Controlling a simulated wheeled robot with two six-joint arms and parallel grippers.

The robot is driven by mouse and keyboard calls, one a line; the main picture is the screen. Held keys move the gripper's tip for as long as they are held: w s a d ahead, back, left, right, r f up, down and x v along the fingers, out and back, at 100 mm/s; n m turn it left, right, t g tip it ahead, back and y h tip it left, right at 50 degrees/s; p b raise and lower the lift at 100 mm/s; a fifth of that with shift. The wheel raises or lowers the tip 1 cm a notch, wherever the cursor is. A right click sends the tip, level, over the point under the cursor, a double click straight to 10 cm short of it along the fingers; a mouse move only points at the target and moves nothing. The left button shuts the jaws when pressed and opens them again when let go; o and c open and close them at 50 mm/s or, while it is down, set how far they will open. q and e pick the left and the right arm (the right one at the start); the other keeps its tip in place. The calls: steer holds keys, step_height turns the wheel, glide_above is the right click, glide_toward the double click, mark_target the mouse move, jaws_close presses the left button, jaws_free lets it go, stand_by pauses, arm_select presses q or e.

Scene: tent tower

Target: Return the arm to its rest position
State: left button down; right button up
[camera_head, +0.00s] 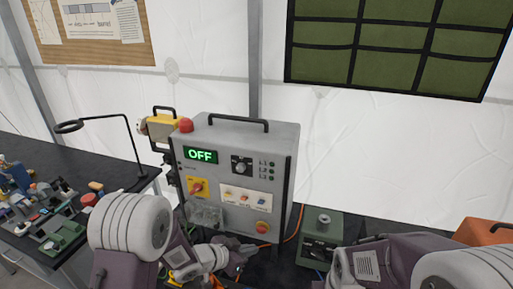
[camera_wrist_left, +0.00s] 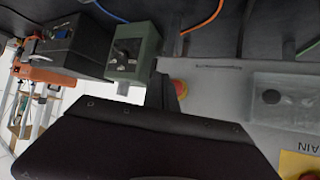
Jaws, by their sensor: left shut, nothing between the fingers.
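My left arm comes in from the left in the head view and is bent in front of a grey control cabinet (camera_head: 270,165). Its gripper (camera_head: 238,256) is low at the cabinet's foot, shut and empty, partly hidden by its own wrist. In the left wrist view the dark gripper (camera_wrist_left: 168,95) points toward the cabinet front, near a red knob (camera_wrist_left: 180,88) and a clear cover (camera_wrist_left: 285,100). The cabinet's display (camera_head: 201,155) reads OFF.
A green box (camera_head: 320,240) stands right of the cabinet, and an orange case (camera_head: 485,233) is farther right. An orange cable (camera_head: 298,222) runs beside the cabinet. A cluttered dark table (camera_head: 110,165) with a black hooped stand (camera_head: 128,135) is at left.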

arm_select(q)
steer(key=w+a+r+n+t+y+b, duration=0.1)
steer(key=a+r+n+t+y+b, duration=0.25)
steer(key=a, duration=0.75)
steer(key=s+a+f+n+g+y, duration=0.2)
steer(key=s+g, duration=0.3)
steer(key=s, duration=0.5)
steer(key=s+a+f+n+g+y, duration=0.2)
steer(key=s+a+f+n+g, duration=0.1)
steer(key=s, duration=0.6)
steer(key=shift+s+a+f+n+g+p, duration=0.2)
steer(key=shift+s+f+n+g+p, duration=0.15)
steer(key=shift+f+n+g, duration=0.4)
steer(key=shift+y, duration=0.25)
